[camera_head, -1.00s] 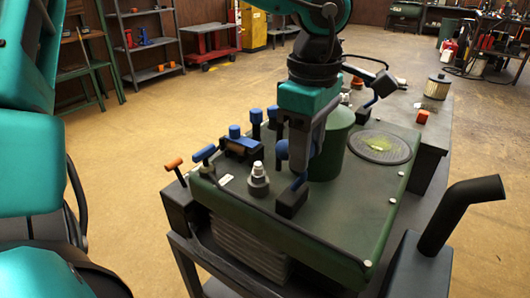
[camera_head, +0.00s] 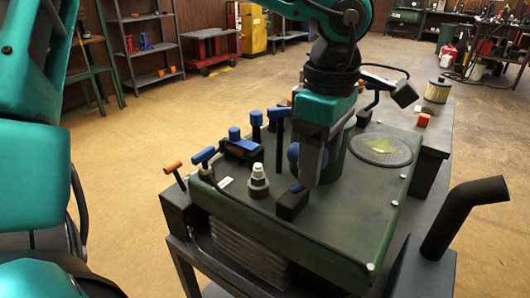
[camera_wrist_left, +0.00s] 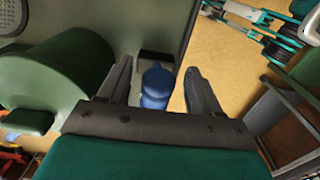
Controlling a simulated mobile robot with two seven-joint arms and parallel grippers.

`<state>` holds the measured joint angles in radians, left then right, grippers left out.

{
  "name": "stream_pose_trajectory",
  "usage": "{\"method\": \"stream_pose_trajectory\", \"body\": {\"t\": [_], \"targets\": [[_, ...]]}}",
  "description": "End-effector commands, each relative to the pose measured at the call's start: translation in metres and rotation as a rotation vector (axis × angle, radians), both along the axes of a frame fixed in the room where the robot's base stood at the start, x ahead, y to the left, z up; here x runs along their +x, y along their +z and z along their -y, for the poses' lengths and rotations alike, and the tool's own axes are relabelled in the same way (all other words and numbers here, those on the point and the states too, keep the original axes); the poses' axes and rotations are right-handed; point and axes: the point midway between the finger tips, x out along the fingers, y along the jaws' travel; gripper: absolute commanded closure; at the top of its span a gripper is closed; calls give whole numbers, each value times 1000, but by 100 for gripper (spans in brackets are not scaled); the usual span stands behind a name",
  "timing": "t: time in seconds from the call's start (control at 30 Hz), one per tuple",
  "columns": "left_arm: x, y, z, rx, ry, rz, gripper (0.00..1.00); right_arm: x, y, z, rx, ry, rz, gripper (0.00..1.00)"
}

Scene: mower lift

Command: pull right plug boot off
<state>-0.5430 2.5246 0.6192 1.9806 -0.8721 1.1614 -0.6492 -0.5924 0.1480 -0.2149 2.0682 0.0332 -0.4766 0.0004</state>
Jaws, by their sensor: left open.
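My left gripper (camera_head: 308,184) points down over the front part of the green mower deck (camera_head: 345,225). It is open. In the left wrist view a blue stepped knob, which looks like a plug boot (camera_wrist_left: 156,88), sits between the two spread fingers (camera_wrist_left: 158,72), with a grey block behind it. I cannot tell whether either finger touches it. In the head view a dark block (camera_head: 291,205) lies just below the fingertips, and a rounded blue shape (camera_head: 293,153) shows beside the fingers, partly hidden by them. My right gripper is out of view.
A grey and white plug-like fitting (camera_head: 258,182) stands left of the gripper. A blue clamp (camera_head: 241,146) and blue-topped posts are behind it. A green cylinder (camera_head: 332,163) is close behind the gripper. A dark bent pipe (camera_head: 462,212) rises at the right front.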

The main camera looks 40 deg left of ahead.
Motion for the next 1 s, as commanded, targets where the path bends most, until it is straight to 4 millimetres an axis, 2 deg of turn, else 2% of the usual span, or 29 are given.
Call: {"method": "stream_pose_trajectory", "body": {"t": [0.47,1.0], "targets": [[1,5,0,-1,0,4,36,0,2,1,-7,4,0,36],[1,58,0,0,0,5,36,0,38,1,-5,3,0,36]]}}
